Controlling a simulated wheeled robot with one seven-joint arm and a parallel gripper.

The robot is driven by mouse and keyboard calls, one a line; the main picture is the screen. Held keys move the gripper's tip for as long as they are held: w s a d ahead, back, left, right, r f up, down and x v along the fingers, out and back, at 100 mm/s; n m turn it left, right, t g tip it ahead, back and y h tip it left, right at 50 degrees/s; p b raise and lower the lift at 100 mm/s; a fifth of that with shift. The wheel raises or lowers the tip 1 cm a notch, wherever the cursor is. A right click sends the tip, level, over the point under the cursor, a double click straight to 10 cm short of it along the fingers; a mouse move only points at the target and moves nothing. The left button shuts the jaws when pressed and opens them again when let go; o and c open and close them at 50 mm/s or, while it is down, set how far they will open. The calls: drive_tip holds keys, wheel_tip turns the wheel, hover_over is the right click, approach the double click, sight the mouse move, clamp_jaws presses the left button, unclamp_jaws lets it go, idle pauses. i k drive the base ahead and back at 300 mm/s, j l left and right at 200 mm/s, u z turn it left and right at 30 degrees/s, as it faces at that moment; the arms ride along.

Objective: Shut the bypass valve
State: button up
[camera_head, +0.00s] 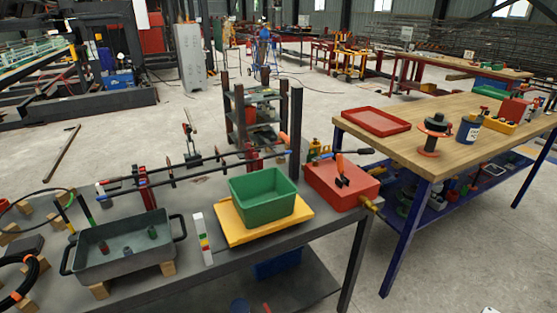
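A red box (322,187) sits at the right end of the near grey bench. An orange lever (340,166) with a black base stands nearly upright on its top. A brass fitting (374,205) sticks out of its front right corner. No label is readable, so I cannot tell for sure that this is the bypass valve. My gripper is not in view.
A green bin (263,205) on a yellow board (234,234) stands left of the red box. A grey tray (122,262) stands farther left. Horizontal rods run behind them. A wooden-topped table (402,153) with a red tray (376,121) stands to the right. Concrete floor lies open at lower right.

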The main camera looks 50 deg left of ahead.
sight(323, 158)
drive_tip(key=i+u, duration=0.1)
drive_tip(key=u, duration=0.35)
drive_tip(key=i+u, duration=0.1)
drive_tip(key=u, duration=0.35)
drive_tip(key=i+u, duration=0.1)
drive_tip(key=u, duration=0.35)
drive_tip(key=i+u, duration=0.1)
drive_tip(key=u, duration=0.35)
drive_tip(key=i+l+u, duration=0.55)
drive_tip(key=l+u, duration=0.15)
drive_tip(key=l, duration=0.2)
drive_tip(key=i+l, duration=0.25)
drive_tip(key=l, duration=0.25)
